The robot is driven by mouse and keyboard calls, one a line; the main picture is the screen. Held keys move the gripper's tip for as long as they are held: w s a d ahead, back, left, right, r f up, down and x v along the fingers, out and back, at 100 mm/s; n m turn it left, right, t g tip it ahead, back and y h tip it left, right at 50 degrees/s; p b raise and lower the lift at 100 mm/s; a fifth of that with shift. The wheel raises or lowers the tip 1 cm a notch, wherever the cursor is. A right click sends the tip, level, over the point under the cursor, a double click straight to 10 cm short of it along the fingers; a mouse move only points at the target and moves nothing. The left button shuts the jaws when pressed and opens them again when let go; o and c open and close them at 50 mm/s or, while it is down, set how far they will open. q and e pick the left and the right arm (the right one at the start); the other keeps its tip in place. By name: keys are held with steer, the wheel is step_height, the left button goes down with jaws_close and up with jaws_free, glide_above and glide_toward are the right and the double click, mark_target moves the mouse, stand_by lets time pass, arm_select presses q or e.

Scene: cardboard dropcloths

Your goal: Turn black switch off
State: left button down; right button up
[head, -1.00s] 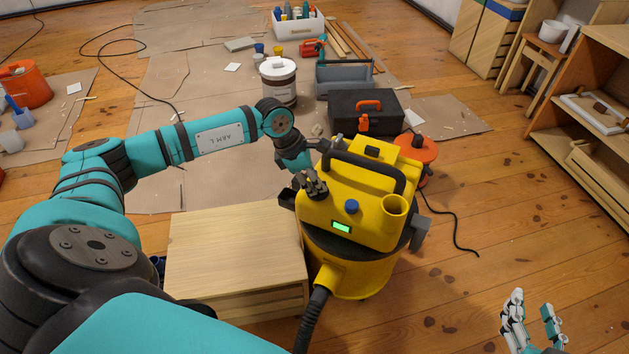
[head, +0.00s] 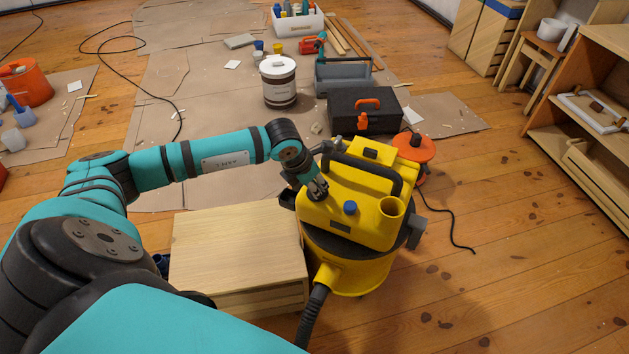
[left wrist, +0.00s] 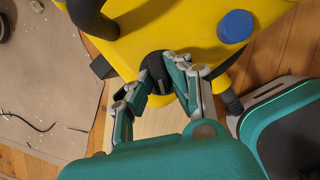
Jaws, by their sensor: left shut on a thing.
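The yellow vacuum (head: 365,195) stands on the floor in the middle of the head view. Its small display (head: 340,227) is dark. The black switch (left wrist: 156,66) is a round knob with a light mark, seen on the yellow body in the left wrist view. My left gripper (head: 317,189) is at the left front of the vacuum's top and hides the switch in the head view. In the left wrist view my gripper (left wrist: 162,82) has its fingers on both sides of the switch and is shut on it. My right gripper is not in view.
A blue knob (head: 350,208) sits beside the switch. A wooden box (head: 240,245) stands close left of the vacuum. A black toolbox (head: 366,110) and an orange cable reel (head: 414,150) are behind it. The floor at right is mostly clear.

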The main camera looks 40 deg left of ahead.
arm_select(q)
steer(key=shift+d+n+y, duration=0.15)
steer(key=shift+n+y, duration=0.35)
steer(key=shift+n, duration=0.7)
steer(key=shift+n+y, duration=0.4)
steer(key=shift+n, duration=0.8)
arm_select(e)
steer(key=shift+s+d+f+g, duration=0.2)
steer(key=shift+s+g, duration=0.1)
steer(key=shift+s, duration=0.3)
arm_select(q)
steer(key=c, duration=1.3)
jaws_free()
steer(key=v, duration=1.2)
steer(key=shift+d, duration=0.15)
